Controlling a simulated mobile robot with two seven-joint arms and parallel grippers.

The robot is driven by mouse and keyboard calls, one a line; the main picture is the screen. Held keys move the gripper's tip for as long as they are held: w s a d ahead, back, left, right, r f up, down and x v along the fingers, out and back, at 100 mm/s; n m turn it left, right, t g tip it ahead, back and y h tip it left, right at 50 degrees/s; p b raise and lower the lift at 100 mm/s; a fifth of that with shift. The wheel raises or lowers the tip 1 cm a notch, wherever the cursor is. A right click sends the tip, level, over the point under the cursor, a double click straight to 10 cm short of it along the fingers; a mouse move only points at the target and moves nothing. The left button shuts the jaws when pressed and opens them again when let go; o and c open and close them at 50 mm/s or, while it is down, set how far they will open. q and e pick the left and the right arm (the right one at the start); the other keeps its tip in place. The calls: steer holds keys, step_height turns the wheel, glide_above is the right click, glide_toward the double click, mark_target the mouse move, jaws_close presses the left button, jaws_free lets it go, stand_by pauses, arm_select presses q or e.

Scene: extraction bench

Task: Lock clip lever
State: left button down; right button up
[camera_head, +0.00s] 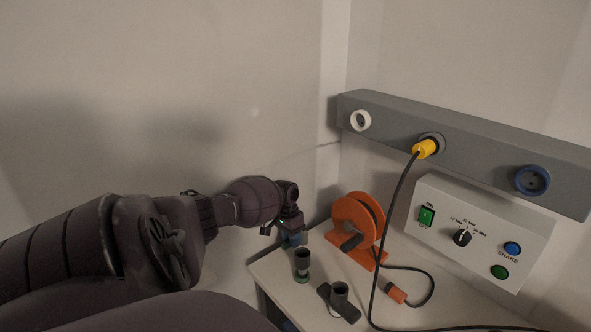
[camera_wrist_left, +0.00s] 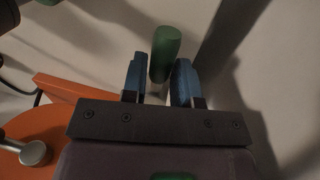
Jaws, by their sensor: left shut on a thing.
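My left gripper (camera_head: 292,240) reaches in from the left and is low beside the orange reel, at the left back edge of the white bench. In the left wrist view its two blue fingertips (camera_wrist_left: 160,82) stand on either side of a lever with a rounded green end (camera_wrist_left: 166,48). The gripper is shut on this lever, and the green end sticks out beyond the fingers. My right gripper is not in view.
An orange cable reel (camera_head: 357,222) stands just right of the gripper. A black cable hangs from a yellow plug (camera_head: 425,149) on the grey rail (camera_head: 470,140). A control box (camera_head: 470,228) is at right.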

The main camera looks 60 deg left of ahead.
arm_select(q)
steer(key=shift+s+f, duration=0.1)
steer(key=shift+f, duration=0.05)
steer(key=c, duration=0.9)
jaws_free()
